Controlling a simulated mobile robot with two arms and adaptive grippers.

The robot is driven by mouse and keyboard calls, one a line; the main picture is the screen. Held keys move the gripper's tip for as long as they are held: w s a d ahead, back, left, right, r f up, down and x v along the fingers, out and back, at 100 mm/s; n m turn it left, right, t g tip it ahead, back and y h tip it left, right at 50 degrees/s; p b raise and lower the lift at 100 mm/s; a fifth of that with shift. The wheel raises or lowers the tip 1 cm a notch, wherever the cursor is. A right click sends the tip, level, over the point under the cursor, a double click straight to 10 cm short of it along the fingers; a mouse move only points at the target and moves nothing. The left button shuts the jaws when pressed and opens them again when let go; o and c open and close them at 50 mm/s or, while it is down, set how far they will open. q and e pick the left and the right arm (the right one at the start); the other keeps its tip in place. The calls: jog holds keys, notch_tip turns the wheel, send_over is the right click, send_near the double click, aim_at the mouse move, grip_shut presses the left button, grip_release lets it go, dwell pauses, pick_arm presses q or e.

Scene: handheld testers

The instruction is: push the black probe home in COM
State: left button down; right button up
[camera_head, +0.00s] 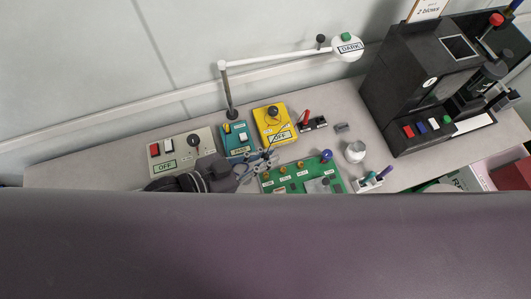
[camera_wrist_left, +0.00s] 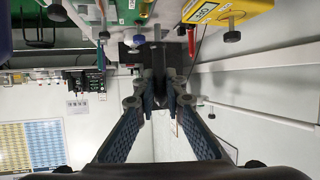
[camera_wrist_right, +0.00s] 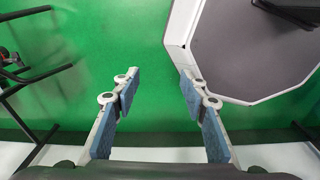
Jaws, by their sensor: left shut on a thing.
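The yellow tester (camera_head: 268,131), labelled OFF and with a dark knob on top, stands at the middle of the bench; it also shows in the left wrist view (camera_wrist_left: 256,7). My left gripper (camera_head: 268,158) is just in front of it, above the back edge of the green board. It is shut on a slim dark thing, seemingly the black probe (camera_wrist_left: 158,98), between its fingertips in the left wrist view. I cannot make out the COM socket or whether the probe touches it. My right gripper (camera_wrist_right: 157,82) is open and empty, away from the bench.
A teal box (camera_head: 236,146) and a grey box (camera_head: 181,158) stand left of the tester. A red probe (camera_head: 306,117) stands in a black holder (camera_head: 318,125) to its right. The green board (camera_head: 300,178) lies in front. A white lamp arm (camera_head: 275,58) reaches over the bench.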

pick_arm(q)
jog(key=shift+a+r, duration=0.1)
jog(key=shift+f, duration=0.2)
jog(key=shift+f+b, duration=1.25)
jog(key=shift+f, duration=0.95)
pick_arm(e)
jog(key=shift+a+f, duration=0.45)
jog(key=shift+f, duration=0.2)
jog(key=shift+a+f, duration=0.4)
jog(key=shift+f, duration=0.2)
jog(key=shift+d, duration=0.1)
jog(key=shift+d, duration=0.3)
pick_arm(q)
jog(key=shift+p, duration=0.45)
pick_arm(e)
jog(key=shift+r, duration=0.5)
jog(key=shift+a, duration=0.2)
